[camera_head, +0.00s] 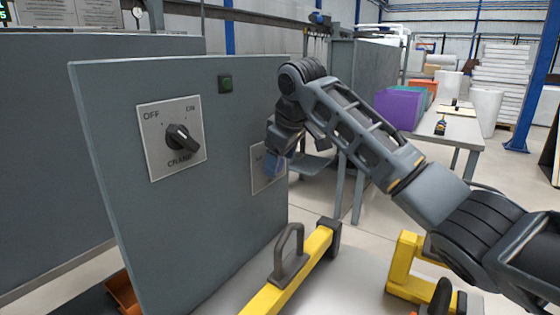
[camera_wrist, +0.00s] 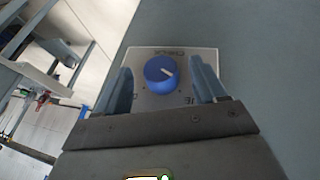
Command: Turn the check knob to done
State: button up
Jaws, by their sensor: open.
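The check knob (camera_wrist: 160,75) is round and blue, on a pale plate (camera_wrist: 180,52) that shows upside down in the wrist view. The lettering at the plate's lower corners is partly covered by my fingers and cannot be fully read. My gripper (camera_wrist: 161,70) is open, with one finger on each side of the knob; a gap shows on both sides. In the head view my gripper (camera_head: 272,158) is at the right plate (camera_head: 262,184) of the grey panel and largely hides the knob.
A yellow bar (camera_head: 285,280) with a grey handle (camera_head: 288,255) lies in front. A table (camera_head: 440,130) with a purple bin stands behind.

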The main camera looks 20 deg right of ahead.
jog(key=shift+w+f, duration=0.25)
jog(key=shift+f, duration=0.25)
jog(key=c, duration=1.1)
